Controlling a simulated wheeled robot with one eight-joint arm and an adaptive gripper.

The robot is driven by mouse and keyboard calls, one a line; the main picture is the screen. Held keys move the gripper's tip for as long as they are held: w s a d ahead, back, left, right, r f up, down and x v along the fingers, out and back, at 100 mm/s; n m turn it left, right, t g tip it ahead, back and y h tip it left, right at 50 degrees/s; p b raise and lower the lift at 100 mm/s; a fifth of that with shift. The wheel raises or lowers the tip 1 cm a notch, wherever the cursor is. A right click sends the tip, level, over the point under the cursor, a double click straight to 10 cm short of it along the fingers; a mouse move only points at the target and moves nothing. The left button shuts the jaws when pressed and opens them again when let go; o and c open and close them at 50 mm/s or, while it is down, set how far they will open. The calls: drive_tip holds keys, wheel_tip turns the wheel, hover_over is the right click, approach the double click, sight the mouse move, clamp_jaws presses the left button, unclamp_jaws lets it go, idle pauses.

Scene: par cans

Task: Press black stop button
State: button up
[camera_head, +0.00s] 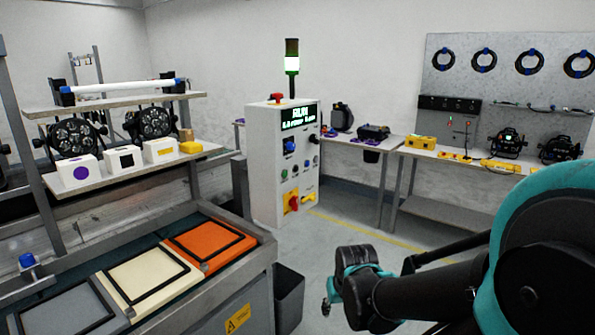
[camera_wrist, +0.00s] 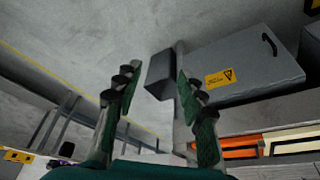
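The white control cabinet (camera_head: 262,165) stands mid-room in the head view, with a lit display (camera_head: 299,116). Its front carries a blue knob (camera_head: 289,146), small coloured buttons (camera_head: 284,172), a red-and-yellow switch (camera_head: 293,203) and a dark knob (camera_head: 315,139) near the right edge. A red button (camera_head: 277,97) sits on top. I cannot tell which small control is the black stop button. My gripper (camera_wrist: 156,62) has its two fingers spread with nothing between them in the wrist view. In the head view my arm's end is low, right of the cabinet and apart from it. The cabinet is not seen in the wrist view.
A workbench with grey, cream (camera_head: 150,279) and orange (camera_head: 208,244) panels fills the left. A dark bin (camera_head: 289,296) stands on the floor beside it. Tables (camera_head: 375,146) with lamps and cases line the back wall. The floor before the cabinet looks clear.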

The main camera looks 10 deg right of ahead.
drive_tip(key=shift+w, duration=0.35)
